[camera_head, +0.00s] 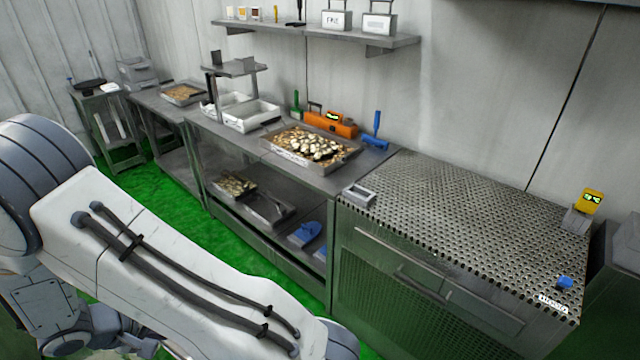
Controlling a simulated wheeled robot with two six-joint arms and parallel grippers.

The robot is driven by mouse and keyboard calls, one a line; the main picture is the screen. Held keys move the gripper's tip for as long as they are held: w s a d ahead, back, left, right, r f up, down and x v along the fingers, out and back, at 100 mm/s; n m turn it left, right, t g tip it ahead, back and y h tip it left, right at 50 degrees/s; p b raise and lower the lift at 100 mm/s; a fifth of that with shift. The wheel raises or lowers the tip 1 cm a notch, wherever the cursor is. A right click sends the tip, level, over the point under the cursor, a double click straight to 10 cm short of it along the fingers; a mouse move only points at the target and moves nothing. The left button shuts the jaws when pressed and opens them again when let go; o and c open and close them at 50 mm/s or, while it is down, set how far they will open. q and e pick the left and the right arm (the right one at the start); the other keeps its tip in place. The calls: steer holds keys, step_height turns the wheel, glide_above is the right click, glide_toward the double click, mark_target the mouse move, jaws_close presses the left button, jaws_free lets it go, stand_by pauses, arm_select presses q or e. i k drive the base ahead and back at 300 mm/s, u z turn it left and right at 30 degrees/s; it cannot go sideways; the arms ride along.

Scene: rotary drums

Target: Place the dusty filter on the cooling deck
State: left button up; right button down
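The perforated metal top at the right looks like the cooling deck (470,215). It is a wide flat surface with many holes, above a cabinet with a handle. A small grey rectangular metal piece (359,194) sits at its left front corner; I cannot tell whether this is the dusty filter. Nothing else in view is clearly a filter. My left arm crosses the lower left, and its gripper is outside the picture. My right arm and gripper do not show.
A steel bench (225,140) left of the deck bears a tray of brownish pieces (312,146), an orange device (331,124) and a blue tool (376,128). A yellow display (590,201) and a blue item (565,282) stand at the deck's right. The deck's middle is clear.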

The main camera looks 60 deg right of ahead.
mark_target(453, 215)
steer(key=z, duration=1.75)
